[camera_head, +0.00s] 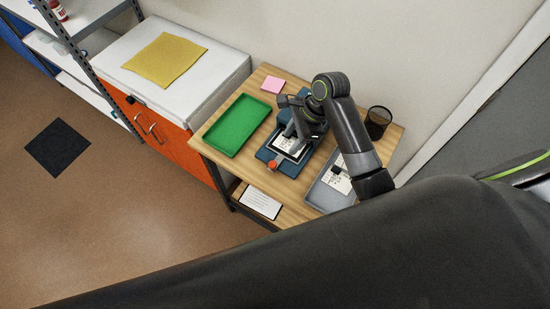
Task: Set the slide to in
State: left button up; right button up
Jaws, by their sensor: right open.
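A dark blue device (263,154) stands on the wooden table, with a white printed card (291,148) on it and a red knob (272,165) at its near left edge. I cannot make out a separate slide part or its position. My right gripper (291,131) is over the far part of the device, open, with its arm reaching in from the right. It hides part of the device, and I cannot tell whether the fingers touch it. My left gripper is out of view.
A green tray (237,126) lies left of the device. A grey tray (325,193) with a printed card is at its right, partly behind my arm. A dark mesh cup (377,122) and pink notes (273,84) are at the back. An orange cabinet (171,139) adjoins the table.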

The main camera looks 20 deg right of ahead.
aim_at(273, 164)
jog(key=x, duration=1.2)
jog(key=shift+w+f, duration=0.1)
jog(key=shift+f, duration=0.1)
jog(key=shift+c, duration=0.2)
jog(key=shift+d, duration=0.1)
grip_shut()
